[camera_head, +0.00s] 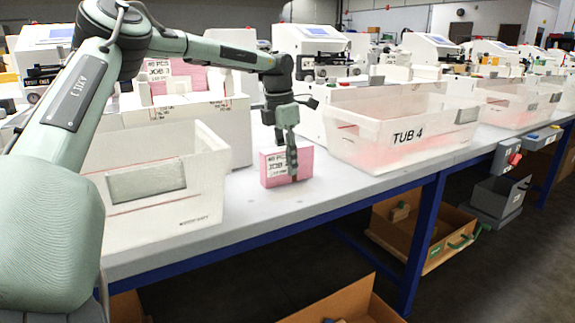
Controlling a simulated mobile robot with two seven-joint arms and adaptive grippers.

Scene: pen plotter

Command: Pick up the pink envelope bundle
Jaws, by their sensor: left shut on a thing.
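The pink envelope bundle (272,166) stands upright near the table's front edge, between two white tubs. It has a white label with dark print on its face. My left gripper (292,166) reaches down from above and is shut on the bundle's right part. I cannot tell whether the bundle touches the table. My right gripper is not in view.
A white tub (205,196) stands on the left and a tub marked TUB 4 (355,146) on the right. Pink bundles (188,80) show behind the left tub. Machines line the back. A cardboard box (424,240) sits below the table (325,193).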

